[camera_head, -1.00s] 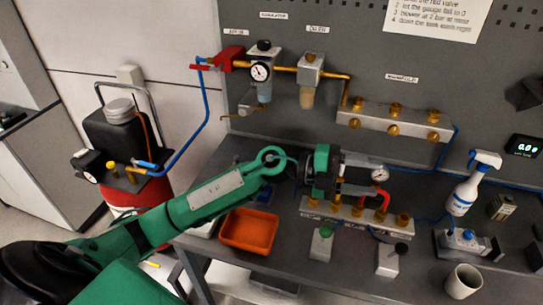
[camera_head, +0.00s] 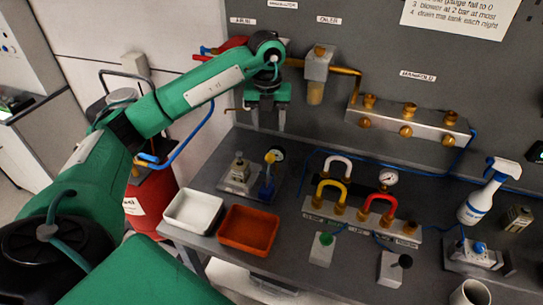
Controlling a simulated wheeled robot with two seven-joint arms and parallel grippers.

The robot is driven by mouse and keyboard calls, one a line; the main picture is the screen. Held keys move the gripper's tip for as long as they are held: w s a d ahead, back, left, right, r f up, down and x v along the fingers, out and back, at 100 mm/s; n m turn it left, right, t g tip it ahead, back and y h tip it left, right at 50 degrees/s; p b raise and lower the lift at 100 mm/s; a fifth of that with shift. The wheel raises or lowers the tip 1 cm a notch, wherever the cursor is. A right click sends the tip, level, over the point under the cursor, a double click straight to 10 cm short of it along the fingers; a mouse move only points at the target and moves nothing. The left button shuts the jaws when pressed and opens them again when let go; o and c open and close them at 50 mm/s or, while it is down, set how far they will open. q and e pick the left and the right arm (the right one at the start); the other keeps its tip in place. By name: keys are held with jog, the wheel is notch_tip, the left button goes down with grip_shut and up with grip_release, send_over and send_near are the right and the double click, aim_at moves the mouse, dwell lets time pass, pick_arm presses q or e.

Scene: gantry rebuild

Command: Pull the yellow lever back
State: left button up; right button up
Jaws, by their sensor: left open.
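A small upright blue post with a yellow tip (camera_head: 269,158) stands on a grey block at the left of the bench; it is the lever-like yellow thing I see. A yellow U-shaped piece (camera_head: 331,184) also stands on the brass-fitted block, between a white and a red one. My left gripper (camera_head: 268,121) is open and empty, with its fingers pointing down. It is above and behind the yellow-tipped post in the picture, in front of the regulator, which it mostly hides. My right gripper is not in view.
A white tray (camera_head: 193,212) and an orange tray (camera_head: 247,230) lie at the bench's front left. Grey boxes with a green button (camera_head: 325,239) and black knob (camera_head: 404,261) stand at the front. A spray bottle (camera_head: 483,190) stands right. The manifold (camera_head: 408,125) juts from the wall.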

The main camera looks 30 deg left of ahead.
aim_at(270, 155)
pick_arm(q)
jog(key=f+p, duration=0.1)
jog(key=f, duration=0.3)
jog(key=f+p, duration=0.1)
jog(key=f, duration=0.3)
jog(key=f+p, duration=0.2)
jog(key=f, duration=0.1)
jog(key=shift+d+f, duration=0.25)
jog(key=shift+f, duration=0.85)
grip_shut()
